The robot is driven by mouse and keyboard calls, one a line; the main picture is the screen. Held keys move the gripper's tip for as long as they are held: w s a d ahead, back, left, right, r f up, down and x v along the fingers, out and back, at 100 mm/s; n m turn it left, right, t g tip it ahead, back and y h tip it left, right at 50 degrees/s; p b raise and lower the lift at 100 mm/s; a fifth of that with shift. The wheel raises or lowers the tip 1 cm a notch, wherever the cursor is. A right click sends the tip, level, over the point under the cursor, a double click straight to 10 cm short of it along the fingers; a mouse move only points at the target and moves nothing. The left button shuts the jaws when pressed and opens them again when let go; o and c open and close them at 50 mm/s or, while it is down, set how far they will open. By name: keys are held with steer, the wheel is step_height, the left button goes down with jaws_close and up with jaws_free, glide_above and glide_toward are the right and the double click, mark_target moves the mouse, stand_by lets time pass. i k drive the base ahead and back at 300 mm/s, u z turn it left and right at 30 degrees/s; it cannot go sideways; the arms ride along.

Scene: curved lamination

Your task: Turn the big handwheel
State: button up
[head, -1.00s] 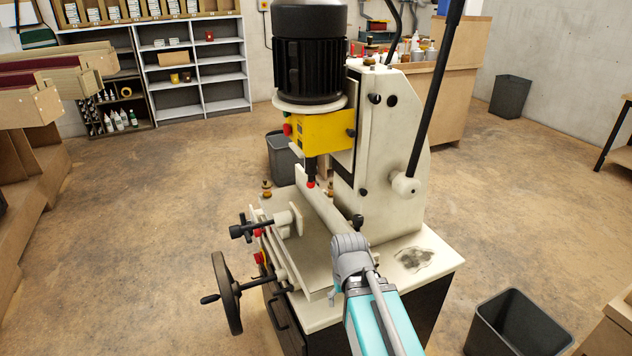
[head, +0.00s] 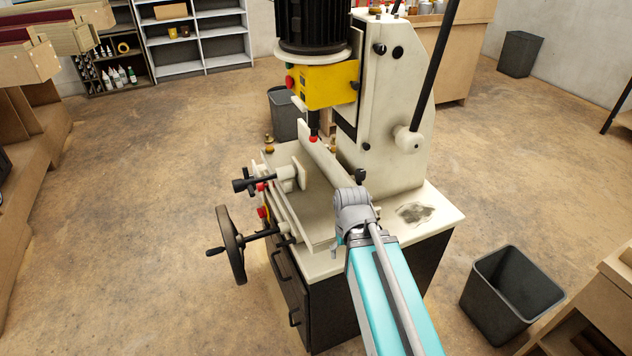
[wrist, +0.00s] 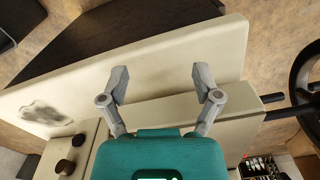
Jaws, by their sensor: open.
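The big handwheel (head: 232,244) is a dark rim with a crank handle (head: 216,251). It stands upright at the left front of the cream milling machine in the head view, on a shaft from the table. In the wrist view only part of its dark rim (wrist: 305,75) shows, at the right edge. My gripper (wrist: 158,78) is open and empty, its two grey fingers spread over the cream machine base and table. In the head view my arm reaches in from the lower right and mostly hides the fingers. The gripper is well to the right of the wheel and apart from it.
A smaller black clamp handle (head: 252,181) sticks out left above the wheel. The machine's black cabinet (head: 330,308) stands below. A grey bin (head: 512,295) is on the floor at right, another bin (head: 284,113) behind the machine. The floor left of the wheel is clear.

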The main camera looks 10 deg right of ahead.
mark_target(234, 241)
steer(key=u, duration=0.3)
steer(key=k, duration=0.75)
steer(key=u, duration=0.55)
steer(key=k, duration=0.6)
steer(key=u, duration=0.7)
steer(key=i, duration=1.35)
steer(key=z, duration=0.5)
